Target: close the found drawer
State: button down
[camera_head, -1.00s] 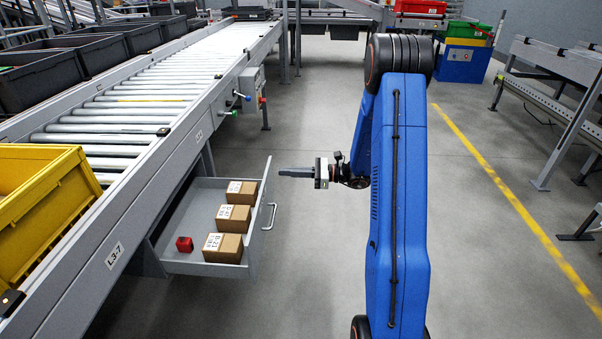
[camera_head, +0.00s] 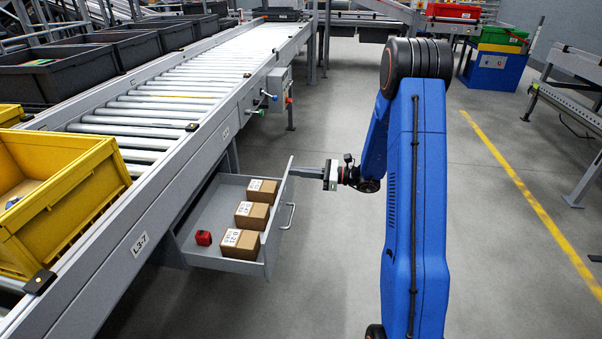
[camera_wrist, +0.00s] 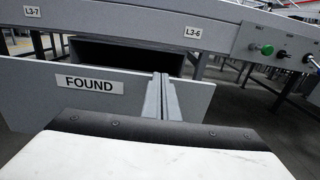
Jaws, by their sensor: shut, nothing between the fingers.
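The found drawer (camera_head: 218,255) is pulled out from under the conveyor. Its grey front panel fills the middle left of the wrist view, with a white FOUND label (camera_wrist: 90,84). A bar handle (camera_head: 290,216) is on the outside of the front. Inside lie 3 brown boxes (camera_head: 252,216) and a small red object (camera_head: 204,238). My gripper (camera_head: 294,172) is shut and empty, its fingers pointing at the far end of the drawer front, near its top edge. In the wrist view the shut fingers (camera_wrist: 160,95) overlap the panel right of the label; I cannot tell whether they touch.
The roller conveyor (camera_head: 165,100) runs above the drawer, with a yellow crate (camera_head: 75,200) on its near side. A button box (camera_head: 278,82) sticks out from the conveyor's side beyond the drawer. The grey floor right of the drawer is clear.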

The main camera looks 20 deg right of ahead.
jog(key=x, duration=2.6)
jog(key=shift+w+a, duration=0.15)
jog(key=shift+a, duration=0.15)
jog(key=shift+w+r, duration=0.1)
jog(key=shift+r, duration=0.1)
